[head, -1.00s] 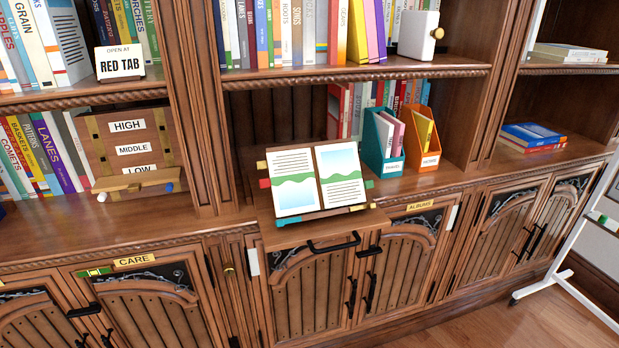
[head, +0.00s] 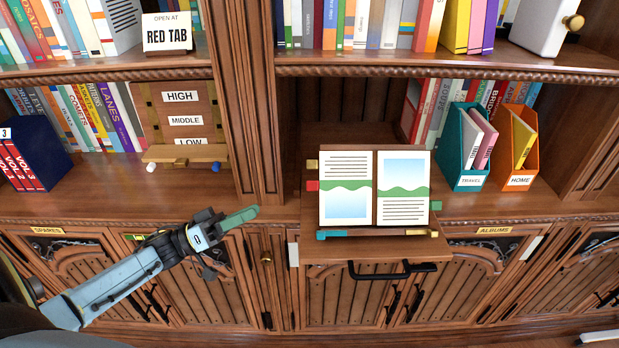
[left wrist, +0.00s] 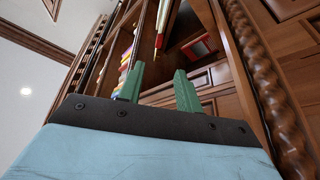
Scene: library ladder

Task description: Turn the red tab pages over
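An open book (head: 348,207) lies on a sloped rest on a pulled-out wooden shelf (head: 330,252), with both pages facing me. A red tab (head: 312,186) sticks out from its left edge, with a tan tab (head: 312,164) above it. My left gripper (head: 242,217) is left of the book, apart from it, with its green fingers pointing right. The fingers overlap in the head view. In the left wrist view the two green fingers (left wrist: 158,88) stand apart with nothing between them. My right gripper is out of view.
A sign reading "RED TAB" (head: 168,35) stands on the upper left shelf. A box marked HIGH, MIDDLE, LOW (head: 206,113) stands left of the upright post (head: 245,110). Teal (head: 452,150) and orange (head: 530,150) file holders stand right of the book. A black handle (head: 392,274) is on the shelf front.

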